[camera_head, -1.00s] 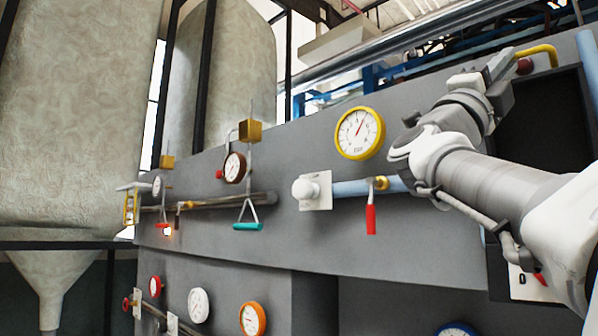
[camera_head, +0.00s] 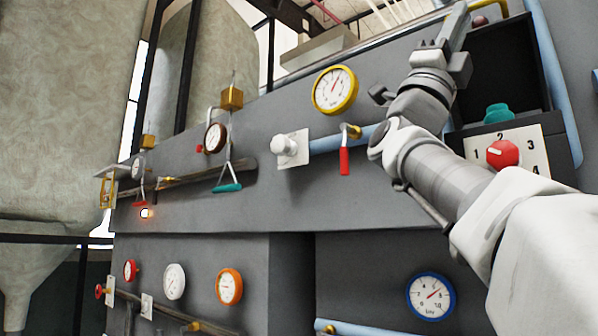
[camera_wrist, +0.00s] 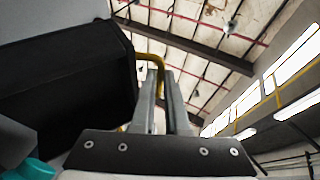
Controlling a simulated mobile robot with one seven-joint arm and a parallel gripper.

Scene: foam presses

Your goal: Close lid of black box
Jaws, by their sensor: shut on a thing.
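The black box (camera_head: 496,72) is at the upper right of the head view, with its dark inside showing; its dark body (camera_wrist: 65,75) fills the left of the wrist view. A yellow handle (camera_wrist: 151,57) reaches from the box's upper edge to my fingers, and part of it shows at the top of the head view (camera_head: 502,8). My gripper (camera_wrist: 163,88) is shut on this handle; its fingertips (camera_head: 460,12) are beside the box's upper left. I cannot clearly tell the lid from the box body.
A numbered panel with a red knob (camera_head: 502,153) and a teal knob (camera_head: 498,113) sit below the box opening. A light blue pipe (camera_head: 555,80) runs along its right. A yellow gauge (camera_head: 335,90) and red-handled valve (camera_head: 345,160) are left of my arm.

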